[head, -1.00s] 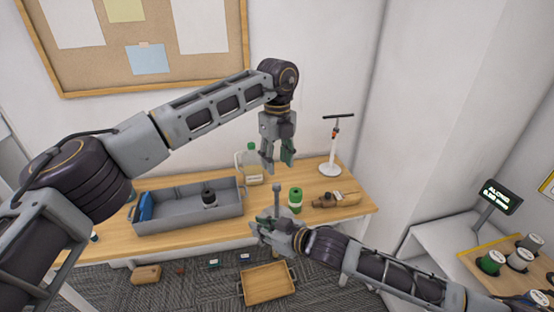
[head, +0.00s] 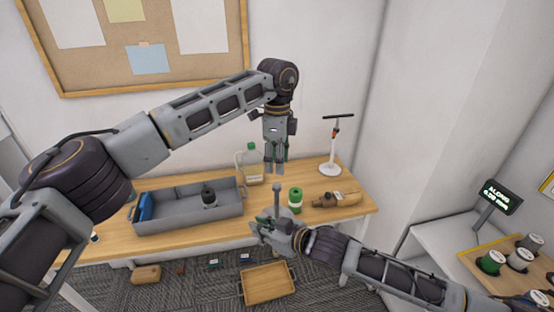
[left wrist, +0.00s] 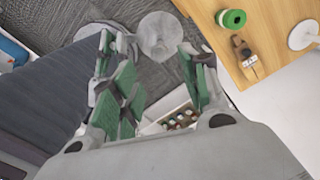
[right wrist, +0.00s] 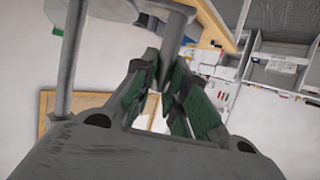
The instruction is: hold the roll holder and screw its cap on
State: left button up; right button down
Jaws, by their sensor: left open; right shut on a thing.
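The grey roll holder's upright post (head: 277,204) rises from my right gripper (head: 266,226), with a small rounded knob at its top that looks like the cap. In the right wrist view the gripper's green-padded fingers are shut on the post (right wrist: 172,45). My left gripper (head: 274,170) points down, open and empty, just above the knob. In the left wrist view a grey disc (left wrist: 160,36) shows beyond its spread fingers; whether this is the cap or another holder part is unclear. How tightly the cap sits cannot be told.
On the table are a grey tray (head: 165,222) with a dark jar, a green-lidded bottle (head: 251,165), a green roll (head: 295,199), a brown tool (head: 325,201) and a white stand (head: 332,160). A wooden tray (head: 267,281) lies on the carpet below.

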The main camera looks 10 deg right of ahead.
aim_at(277, 184)
pick_arm(q)
jog(key=shift+n, duration=0.3)
jog(key=shift+f, duration=0.1)
jog(key=shift+f, duration=3.9)
grip_shut()
